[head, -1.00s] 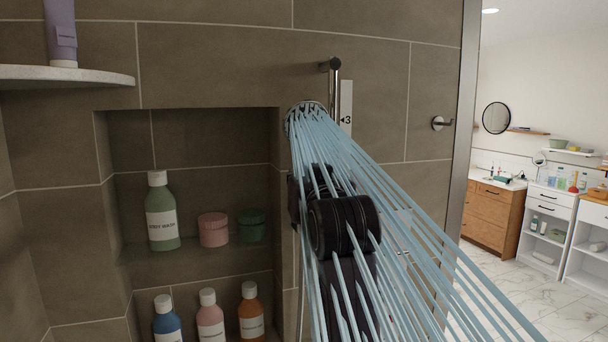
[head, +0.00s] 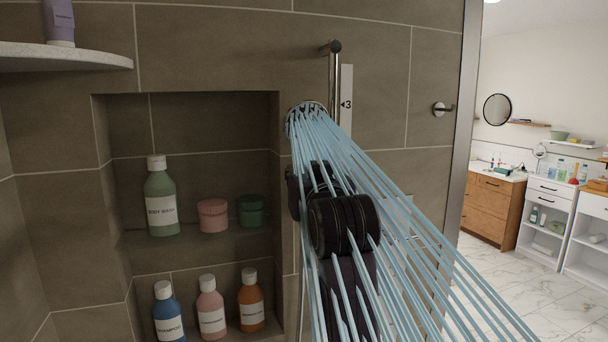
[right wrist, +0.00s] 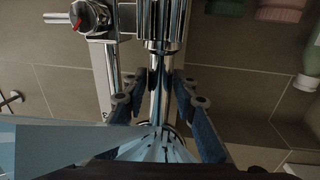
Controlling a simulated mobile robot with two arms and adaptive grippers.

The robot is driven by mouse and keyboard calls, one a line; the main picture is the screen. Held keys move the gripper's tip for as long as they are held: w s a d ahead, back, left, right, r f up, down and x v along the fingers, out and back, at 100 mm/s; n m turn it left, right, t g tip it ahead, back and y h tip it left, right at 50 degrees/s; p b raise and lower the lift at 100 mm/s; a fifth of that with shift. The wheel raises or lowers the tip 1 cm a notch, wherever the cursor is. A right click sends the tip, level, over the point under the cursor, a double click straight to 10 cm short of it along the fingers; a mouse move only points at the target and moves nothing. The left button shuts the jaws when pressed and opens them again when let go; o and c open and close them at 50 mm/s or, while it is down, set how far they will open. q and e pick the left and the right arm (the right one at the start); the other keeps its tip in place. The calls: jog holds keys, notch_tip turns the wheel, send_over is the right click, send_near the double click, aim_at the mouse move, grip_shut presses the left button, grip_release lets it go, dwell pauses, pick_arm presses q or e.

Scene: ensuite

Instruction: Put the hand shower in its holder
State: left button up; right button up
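The hand shower (head: 304,112) has a round head that sprays water to the lower right, in front of the tiled wall near the vertical rail (head: 333,80). My arm and the spray hide this spot in the head view. My left gripper is not in view.
Left of the shower, a wall niche holds a body wash bottle (head: 162,200), two jars (head: 213,214) and several bottles below. A corner shelf (head: 65,57) juts out at upper left. A hook (head: 442,108) is right of the rail.

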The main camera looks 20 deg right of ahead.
jog(key=shift+o, duration=1.4)
jog(key=shift+f, duration=0.15)
